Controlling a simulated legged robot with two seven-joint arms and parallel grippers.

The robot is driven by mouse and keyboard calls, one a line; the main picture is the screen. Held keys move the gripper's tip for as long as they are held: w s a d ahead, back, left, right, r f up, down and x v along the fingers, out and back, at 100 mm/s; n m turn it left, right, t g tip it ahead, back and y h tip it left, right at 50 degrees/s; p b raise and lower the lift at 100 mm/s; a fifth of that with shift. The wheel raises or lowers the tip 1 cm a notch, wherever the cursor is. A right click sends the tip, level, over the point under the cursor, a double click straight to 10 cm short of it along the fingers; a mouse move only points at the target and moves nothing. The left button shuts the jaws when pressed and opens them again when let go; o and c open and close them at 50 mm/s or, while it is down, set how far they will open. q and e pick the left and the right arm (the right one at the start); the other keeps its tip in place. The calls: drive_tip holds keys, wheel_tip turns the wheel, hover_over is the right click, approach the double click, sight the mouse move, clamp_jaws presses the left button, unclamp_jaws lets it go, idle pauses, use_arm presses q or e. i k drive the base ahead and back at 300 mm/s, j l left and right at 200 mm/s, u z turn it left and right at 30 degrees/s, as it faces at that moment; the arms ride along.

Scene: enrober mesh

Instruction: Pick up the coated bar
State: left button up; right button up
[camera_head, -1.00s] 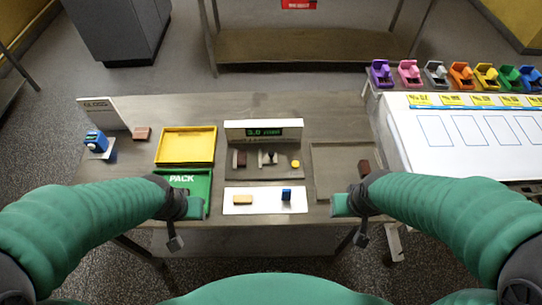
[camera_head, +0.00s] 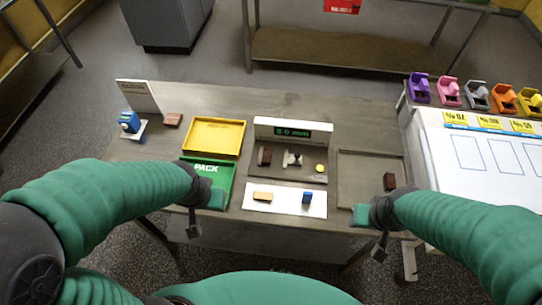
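A dark brown bar (camera_head: 390,182), which looks coated, lies on the right side of the shallow grey-brown tray (camera_head: 350,168). A second dark brown bar (camera_head: 265,156) stands on the grey station plate below the green display. I cannot tell for sure which is the coated bar. My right gripper (camera_head: 364,215) is at the table's front edge, below and left of the bar in the tray, apart from it. My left gripper (camera_head: 214,200) is over the front edge of the green PACK tray (camera_head: 225,176). Neither gripper visibly holds anything. Their finger gaps are hidden.
A white mat (camera_head: 285,213) holds a tan bar (camera_head: 262,196) and a blue block (camera_head: 307,197). A yellow tray (camera_head: 241,140), a reddish-brown block (camera_head: 172,120) and a blue device (camera_head: 129,121) stand left. A white table (camera_head: 440,165) with coloured dispensers adjoins right.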

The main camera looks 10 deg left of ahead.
sight(266, 155)
drive_tip(key=i+j+u, duration=0.1)
drive_tip(key=u, duration=0.25)
drive_tip(key=i+j+u, duration=0.15)
drive_tip(key=u, duration=0.2)
drive_tip(key=i+u, duration=0.1)
drive_tip(key=u, duration=0.25)
